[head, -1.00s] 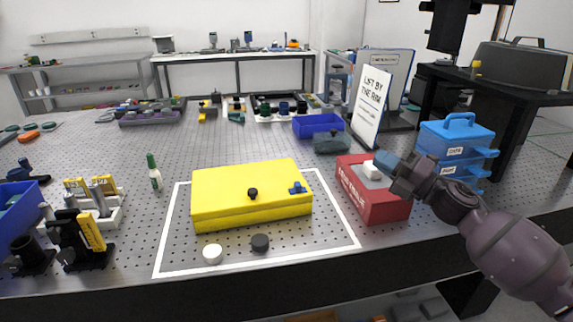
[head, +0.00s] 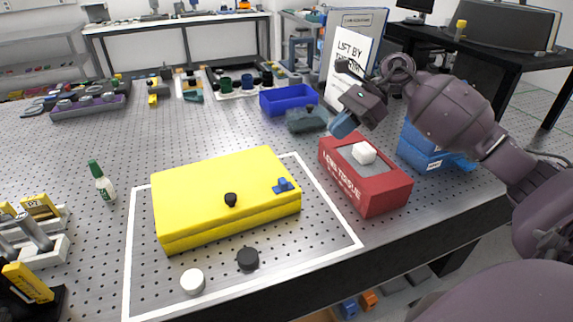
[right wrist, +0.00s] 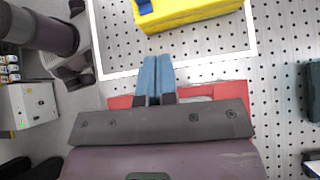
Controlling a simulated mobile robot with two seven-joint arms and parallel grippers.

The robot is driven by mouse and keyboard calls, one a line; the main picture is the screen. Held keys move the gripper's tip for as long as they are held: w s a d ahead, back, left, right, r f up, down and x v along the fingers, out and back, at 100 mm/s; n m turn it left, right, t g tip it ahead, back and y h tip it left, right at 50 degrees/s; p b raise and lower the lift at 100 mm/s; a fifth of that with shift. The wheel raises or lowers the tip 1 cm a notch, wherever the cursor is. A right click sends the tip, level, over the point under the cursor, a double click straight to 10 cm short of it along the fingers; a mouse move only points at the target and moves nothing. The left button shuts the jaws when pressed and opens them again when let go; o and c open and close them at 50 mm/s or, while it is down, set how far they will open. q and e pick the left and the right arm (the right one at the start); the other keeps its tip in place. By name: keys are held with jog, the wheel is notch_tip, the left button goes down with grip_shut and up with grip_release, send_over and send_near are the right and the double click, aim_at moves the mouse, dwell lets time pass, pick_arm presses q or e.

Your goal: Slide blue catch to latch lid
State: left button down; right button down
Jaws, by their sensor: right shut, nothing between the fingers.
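The yellow case (head: 220,198) lies with its lid down inside the white outline on the perforated table. The blue catch (head: 284,185) sits at the right end of the lid's top, and a black knob (head: 231,200) stands near the middle. In the right wrist view the case (right wrist: 185,12) and part of the catch (right wrist: 144,6) show at the top edge. My right gripper (head: 343,124) is shut and empty, above and behind the red tissue box, to the right of the case and apart from it. Its blue fingertips (right wrist: 156,72) touch each other in the wrist view. My left gripper is out of view.
The red lens tissue box (head: 365,178) stands right of the case. A white puck (head: 192,281) and a black puck (head: 248,259) lie in front. A sign (head: 347,60), blue bin (head: 288,99) and blue drawers (head: 425,150) stand behind.

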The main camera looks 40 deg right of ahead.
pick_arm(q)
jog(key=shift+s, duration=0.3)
pick_arm(e)
jog(key=shift+s+d+f+n+g, duration=0.1)
jog(key=shift+s+n+g, duration=0.15)
jog(key=shift+s+n, duration=0.15)
jog(key=shift+s+d+f+n+g, duration=0.1)
jog(key=shift+s+n+g, duration=0.15)
jog(key=shift+s+n, duration=0.1)
jog(key=shift+a, duration=0.1)
send_near(296, 184)
jog(key=x, duration=0.4)
jog(key=shift+s, duration=0.1)
jog(key=a, duration=0.4)
jog(key=shift+w+f+p, duration=0.2)
jog(key=shift+w+p, duration=0.15)
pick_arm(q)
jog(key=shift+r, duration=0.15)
pick_arm(e)
jog(key=shift+a, duration=0.15)
